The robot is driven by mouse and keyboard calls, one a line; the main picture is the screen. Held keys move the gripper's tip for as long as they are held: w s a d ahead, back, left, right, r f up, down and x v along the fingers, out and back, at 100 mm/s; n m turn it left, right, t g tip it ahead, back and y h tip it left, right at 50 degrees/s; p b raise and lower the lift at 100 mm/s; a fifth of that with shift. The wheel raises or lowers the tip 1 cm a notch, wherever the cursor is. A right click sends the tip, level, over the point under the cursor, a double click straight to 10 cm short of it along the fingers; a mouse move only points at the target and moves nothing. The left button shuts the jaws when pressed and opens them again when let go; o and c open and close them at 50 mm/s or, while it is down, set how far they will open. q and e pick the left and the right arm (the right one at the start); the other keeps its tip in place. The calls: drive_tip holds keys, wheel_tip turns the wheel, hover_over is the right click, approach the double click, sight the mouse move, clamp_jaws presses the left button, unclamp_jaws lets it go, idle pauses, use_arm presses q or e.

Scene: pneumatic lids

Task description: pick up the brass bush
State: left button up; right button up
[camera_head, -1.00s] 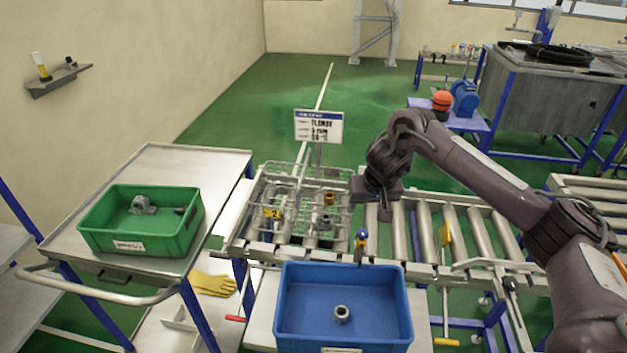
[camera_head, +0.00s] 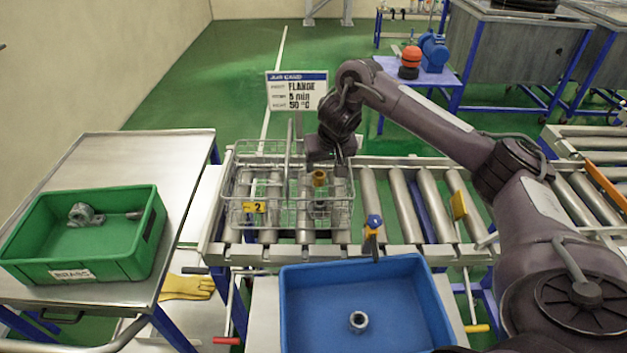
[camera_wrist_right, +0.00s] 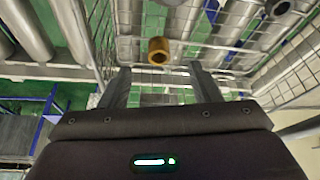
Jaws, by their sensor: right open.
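The brass bush (camera_head: 319,178) is a short hollow brass-coloured cylinder in the right part of the wire basket (camera_head: 236,183). It also shows in the right wrist view (camera_wrist_right: 158,50), with its dark bore visible, just beyond the fingertips. My right gripper (camera_head: 326,160) is over the basket, close to the bush and behind it in the head view. In the right wrist view its two fingers (camera_wrist_right: 160,78) are apart, with nothing held between them. The bush lies in line with the gap, and the fingers do not appear to touch it. My left gripper is not in view.
The basket's wire walls and dividers rise close around the gripper, on a roller conveyor (camera_head: 400,203). A blue bin (camera_head: 436,290) in front holds a grey ring (camera_head: 358,321). A green bin (camera_head: 75,268) holds grey parts. A sign (camera_head: 297,91) stands behind the basket.

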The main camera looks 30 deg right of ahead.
sight(319, 174)
drive_tip(key=x, duration=0.2)
drive_tip(key=b+x, duration=0.1)
drive_tip(key=x, duration=0.1)
drive_tip(key=shift+w+a+b, duration=0.15)
drive_tip(key=shift+w+b, duration=0.15)
drive_tip(key=shift+w, duration=0.1)
drive_tip(key=shift+w+d+f+p, duration=0.15)
drive_tip(key=shift+d+f+p, duration=0.2)
drive_tip(key=shift+f+p, duration=0.05)
drive_tip(key=x, duration=0.3)
drive_tip(key=shift+w+d+f+p, duration=0.2)
drive_tip(key=shift+w+f+p, duration=0.05)
drive_tip(key=shift+w+p, duration=0.15)
drive_tip(key=shift+w+f, duration=0.1)
drive_tip(key=shift+f, duration=0.15)
drive_tip(key=shift+c, duration=0.6)
drive_tip(key=c, duration=1)
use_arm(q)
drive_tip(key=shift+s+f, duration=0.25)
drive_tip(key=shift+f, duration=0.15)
use_arm(e)
drive_tip(key=shift+r, duration=0.2)
